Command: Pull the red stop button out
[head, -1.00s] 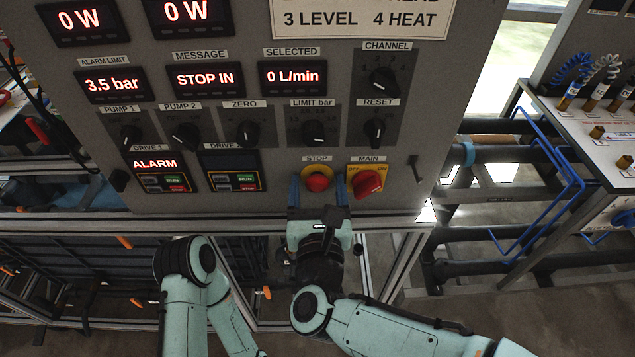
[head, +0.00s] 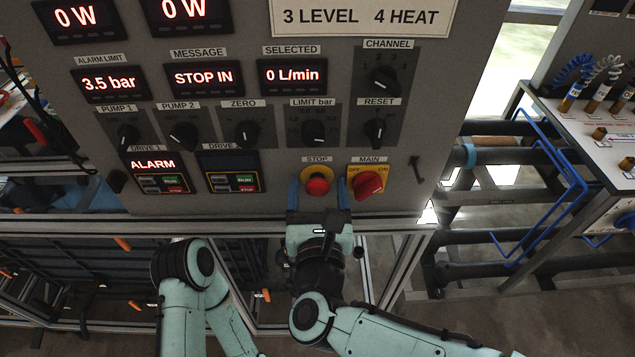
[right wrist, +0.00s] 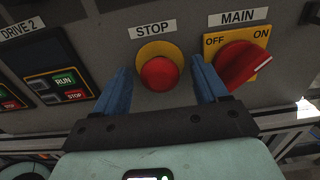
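The red stop button (head: 317,186) sits on a yellow round plate under the STOP label on the grey panel. It also shows in the right wrist view (right wrist: 159,74). My right gripper (head: 318,187) is open, with one blue finger on each side of the button. In the right wrist view the gripper (right wrist: 165,85) shows a clear gap between each finger and the button. The MESSAGE display (head: 205,78) reads STOP IN. My left arm shows at the lower left, but its gripper is not visible.
The red MAIN switch (head: 367,184) on its yellow plate is close to the right finger. The DRIVE 2 box (head: 232,172) is to the left. A metal frame rail (head: 400,224) runs below the panel. Several knobs and displays are above.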

